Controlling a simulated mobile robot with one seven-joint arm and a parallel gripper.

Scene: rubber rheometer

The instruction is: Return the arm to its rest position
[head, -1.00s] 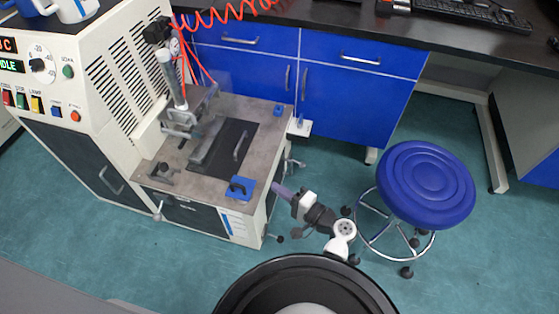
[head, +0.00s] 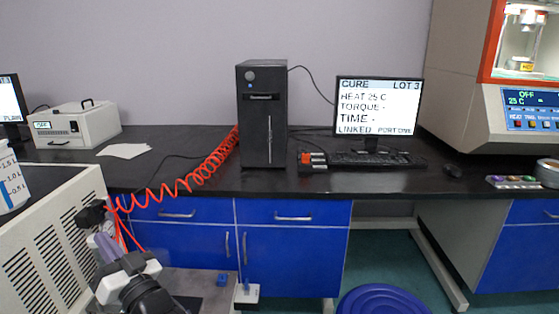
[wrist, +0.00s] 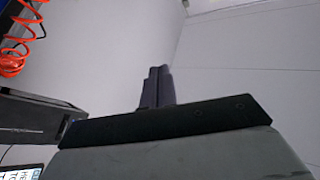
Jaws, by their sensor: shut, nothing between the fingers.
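My gripper (wrist: 158,72) shows in the wrist view with its two dark fingers pressed together, shut and empty. It points up toward bare pale wall and ceiling, and nothing is in front of the fingertips. In the head view my arm is at the lower left, with its white and black wrist links raised in front of the beige machine (head: 50,245) and its grey worktop (head: 190,280). My gripper's end (head: 104,246) is small there, near the machine's corner and the red hose, and contact cannot be told.
A red coiled hose (head: 190,180) runs from the machine to behind a black tower (head: 262,115) on the black bench (head: 210,183). A monitor (head: 378,107) and keyboard stand right of it. Blue cabinets (head: 290,262) are below. A blue stool (head: 383,300) is at the bottom.

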